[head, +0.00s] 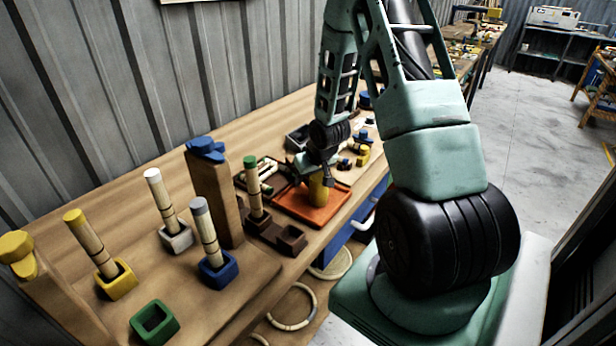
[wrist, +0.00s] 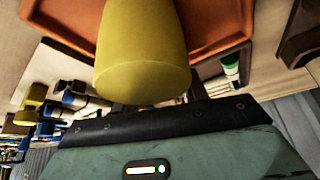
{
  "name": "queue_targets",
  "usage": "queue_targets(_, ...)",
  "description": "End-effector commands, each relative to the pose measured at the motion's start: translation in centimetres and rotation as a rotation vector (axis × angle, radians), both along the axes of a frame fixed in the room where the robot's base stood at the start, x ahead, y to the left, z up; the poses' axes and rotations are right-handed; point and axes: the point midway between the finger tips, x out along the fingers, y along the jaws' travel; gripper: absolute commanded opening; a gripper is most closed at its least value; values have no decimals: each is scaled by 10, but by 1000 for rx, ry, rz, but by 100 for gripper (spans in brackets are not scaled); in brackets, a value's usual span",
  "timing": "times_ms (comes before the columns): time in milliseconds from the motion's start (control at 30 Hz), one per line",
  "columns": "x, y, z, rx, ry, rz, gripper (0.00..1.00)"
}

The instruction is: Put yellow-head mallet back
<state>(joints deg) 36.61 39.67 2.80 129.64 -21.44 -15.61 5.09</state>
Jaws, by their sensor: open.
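A yellow cylinder (head: 320,188), seemingly the mallet's head, stands in the orange tray (head: 338,213) on the bench. The same yellow cylinder fills the upper middle of the wrist view (wrist: 145,60), close in front of my gripper. I cannot see a handle on it. My gripper (head: 316,170) is open at the top of the yellow piece, with its fingers mostly hidden behind it in the wrist view. I cannot tell whether they touch it. A brown holder block (head: 290,240) with an empty square socket sits left of the tray.
Left on the bench stand a green-topped stick (head: 252,185), a grey-topped one (head: 205,230), a white-topped one (head: 162,200) and a yellow-topped one (head: 90,240) in sockets. A green socket (head: 154,323) is empty. A tall wooden post (head: 215,200) rises nearby. Small clamps lie behind the tray.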

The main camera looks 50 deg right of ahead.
Motion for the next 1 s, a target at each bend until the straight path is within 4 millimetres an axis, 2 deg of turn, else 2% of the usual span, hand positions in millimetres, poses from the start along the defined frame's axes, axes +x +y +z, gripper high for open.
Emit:
queue_targets(167, -7, 1, 18, -1, -4, -2, 43)
queue_targets(600, -43, 13, 95, -1, -3, -3, 43)
queue_targets(800, -50, 16, 108, 0, -1, -1, 43)
queue_targets(1000, -51, 17, 109, 0, 0, 0, 43)
